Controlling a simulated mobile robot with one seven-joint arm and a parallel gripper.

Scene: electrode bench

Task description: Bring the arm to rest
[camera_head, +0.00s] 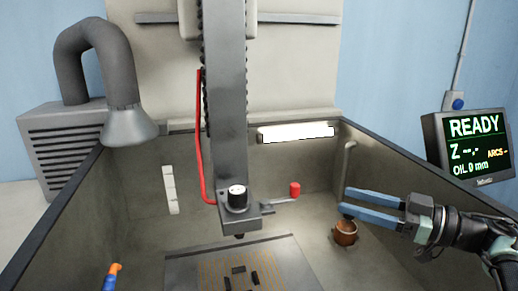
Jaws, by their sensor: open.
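My gripper (345,202) is at the right, reaching in from the right edge with two blue fingers pointing left. The fingers are apart, with nothing seen between them. They are over the right part of the machine's tank, just above a small copper-brown pot (345,233) in the picture. I cannot tell whether the lower finger touches the pot. Part of my arm runs out of view at the right edge.
The tank's right rim (425,190) passes behind my arm. A grey machine column (228,100) with a red hose hangs in the middle above a slotted plate (190,270). A red-knobbed lever (295,189) juts right. A screen (468,145) reads READY.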

